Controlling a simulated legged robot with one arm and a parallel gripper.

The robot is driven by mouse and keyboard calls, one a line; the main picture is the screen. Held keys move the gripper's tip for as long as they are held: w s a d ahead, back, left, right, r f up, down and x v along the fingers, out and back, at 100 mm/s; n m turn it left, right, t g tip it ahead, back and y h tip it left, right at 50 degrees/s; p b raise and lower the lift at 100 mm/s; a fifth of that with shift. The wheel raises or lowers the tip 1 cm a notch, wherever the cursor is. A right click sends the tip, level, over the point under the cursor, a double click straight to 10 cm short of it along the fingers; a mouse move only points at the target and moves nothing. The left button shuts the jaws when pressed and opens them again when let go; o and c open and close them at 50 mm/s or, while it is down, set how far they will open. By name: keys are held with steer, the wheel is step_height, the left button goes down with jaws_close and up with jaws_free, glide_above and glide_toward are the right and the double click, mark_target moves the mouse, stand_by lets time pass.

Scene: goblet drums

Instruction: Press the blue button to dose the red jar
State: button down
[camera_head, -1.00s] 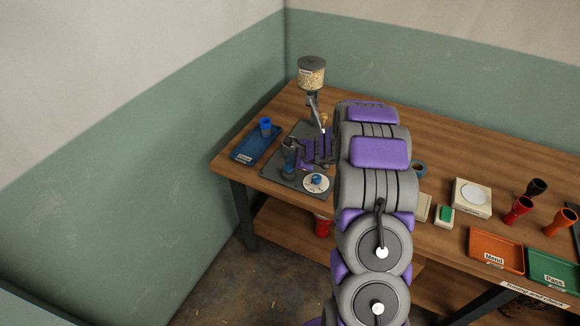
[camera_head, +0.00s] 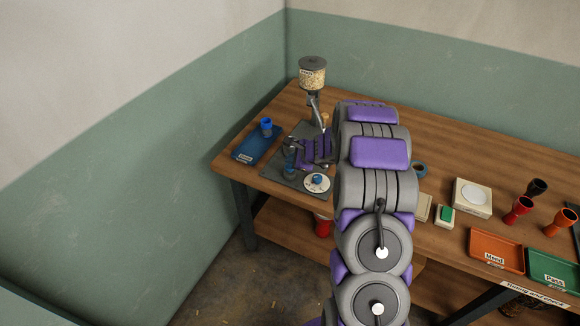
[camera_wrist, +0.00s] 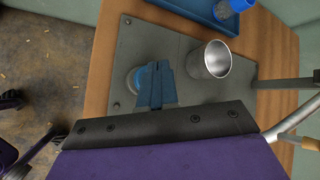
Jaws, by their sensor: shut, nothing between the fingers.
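My gripper (camera_wrist: 157,88) is shut and empty, its bluish fingers pressed together in the wrist view. They overlap a round blue button with a pale ring (camera_wrist: 133,80) on the grey plate (camera_wrist: 180,42); contact cannot be told. In the head view, my purple gripper (camera_head: 300,153) is over this plate's left half. A metal cup (camera_wrist: 215,60) stands on the plate beyond the fingers. A red vessel (camera_head: 322,225) stands below the tabletop; I cannot tell if it is the red jar.
A grain hopper (camera_head: 312,74) rises behind the plate. A blue tray (camera_head: 258,143) with a blue cup (camera_head: 266,127) lies left of it. On the right are a white scale (camera_head: 472,197), an orange tray (camera_head: 497,250) and a green tray (camera_head: 554,268).

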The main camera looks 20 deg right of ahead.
steer(key=shift+f, duration=0.1)
steer(key=shift+f+b, duration=0.3)
steer(key=shift+b, duration=0.05)
steer(key=shift+s+f+b, duration=0.1)
steer(key=shift+f+b, duration=0.6)
steer(key=shift+f, duration=0.25)
stand_by(1.4)
steer(key=shift+r, duration=0.1)
steer(key=shift+r+p, duration=1.15)
steer(key=shift+r, duration=0.2)
step_height(320, 180, up, 5)
steer(key=p, duration=0.4)
stand_by(0.4)
